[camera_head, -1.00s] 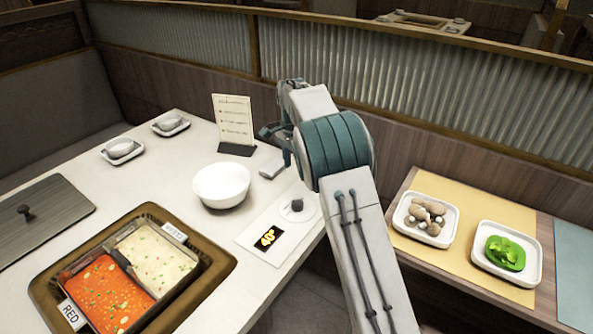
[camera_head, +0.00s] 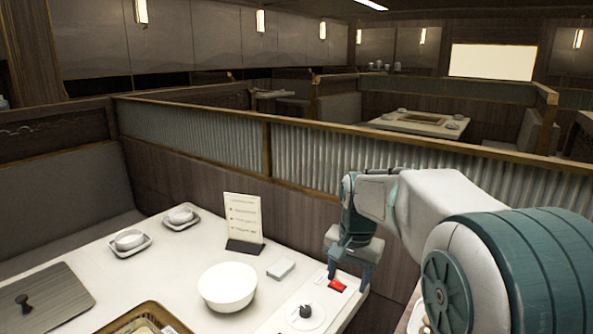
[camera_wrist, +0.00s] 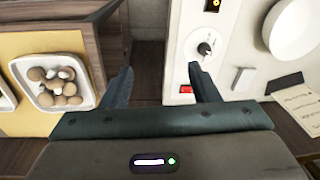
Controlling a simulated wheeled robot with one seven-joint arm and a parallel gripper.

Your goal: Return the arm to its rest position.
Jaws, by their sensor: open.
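My gripper (camera_head: 349,279) hangs near the right end of the white table (camera_head: 200,262), by the gap between the table and the side counter. In the wrist view its two fingers (camera_wrist: 160,74) are spread wide with nothing between them. My arm reaches in from the right side of the head view. The black control knob (camera_head: 306,311) on its white plate is left of the gripper, apart from it. A red switch (camera_head: 337,286) lies close by the fingers; it also shows in the wrist view (camera_wrist: 186,89).
A white bowl (camera_head: 227,288), a small white box (camera_head: 280,268) and a menu stand (camera_head: 243,220) are on the table. A mushroom plate (camera_wrist: 41,68) is on the side counter. A ribbed partition (camera_head: 215,146) stands behind.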

